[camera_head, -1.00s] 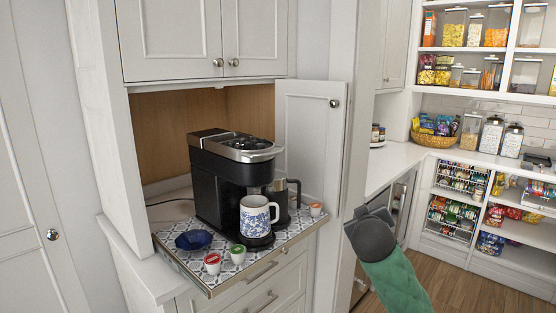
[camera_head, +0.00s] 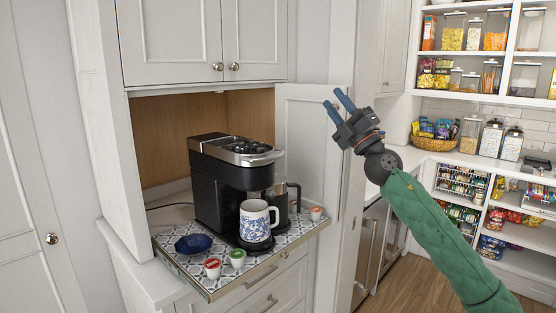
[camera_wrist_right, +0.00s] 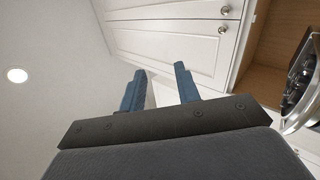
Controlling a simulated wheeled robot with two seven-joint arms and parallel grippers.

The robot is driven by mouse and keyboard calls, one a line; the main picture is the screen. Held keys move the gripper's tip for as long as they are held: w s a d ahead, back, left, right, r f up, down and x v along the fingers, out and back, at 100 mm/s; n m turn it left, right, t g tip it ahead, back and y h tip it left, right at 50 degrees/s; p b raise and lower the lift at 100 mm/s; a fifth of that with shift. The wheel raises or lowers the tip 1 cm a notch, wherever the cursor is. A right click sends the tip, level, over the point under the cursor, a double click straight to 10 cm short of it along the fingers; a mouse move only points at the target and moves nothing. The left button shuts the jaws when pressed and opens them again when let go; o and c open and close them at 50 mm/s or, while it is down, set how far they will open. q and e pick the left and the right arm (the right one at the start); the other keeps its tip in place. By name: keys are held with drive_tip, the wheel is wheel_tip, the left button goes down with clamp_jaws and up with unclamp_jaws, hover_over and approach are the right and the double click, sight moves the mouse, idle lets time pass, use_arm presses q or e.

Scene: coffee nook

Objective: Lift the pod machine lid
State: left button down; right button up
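The black and silver pod machine (camera_head: 222,185) stands on the patterned pull-out tray (camera_head: 208,284). Its silver-rimmed lid (camera_head: 240,152) looks shut in the head view. The machine's silver top edge (camera_wrist_right: 300,95) also shows at the right of the right wrist view. My right gripper (camera_head: 338,103) is raised to the right of the machine and above it, in front of the open cabinet door. Its two blue fingers are apart and empty, and it touches nothing. The right wrist view shows the gap between the fingers (camera_wrist_right: 158,85). My left gripper is not in view.
A blue-patterned white mug (camera_head: 256,222) stands at the machine's front. A blue bowl (camera_head: 193,243), a red pod (camera_head: 212,268), a green pod (camera_head: 237,257) and another pod (camera_head: 315,213) surround it. The open cabinet door (camera_head: 306,150) stands right of the machine; upper cabinets (camera_head: 200,40) hang above.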

drive_tip(key=w+a+f+n+g, duration=0.1)
drive_tip(key=a+f+n+g, duration=0.35)
drive_tip(key=f+g, duration=0.3)
drive_tip(key=g+h, duration=0.2)
drive_tip(key=g, duration=0.3)
approach(275, 158)
drive_tip(key=a, duration=0.1)
drive_tip(key=shift+w+a+m, duration=0.3)
drive_tip(key=shift+m, duration=0.25)
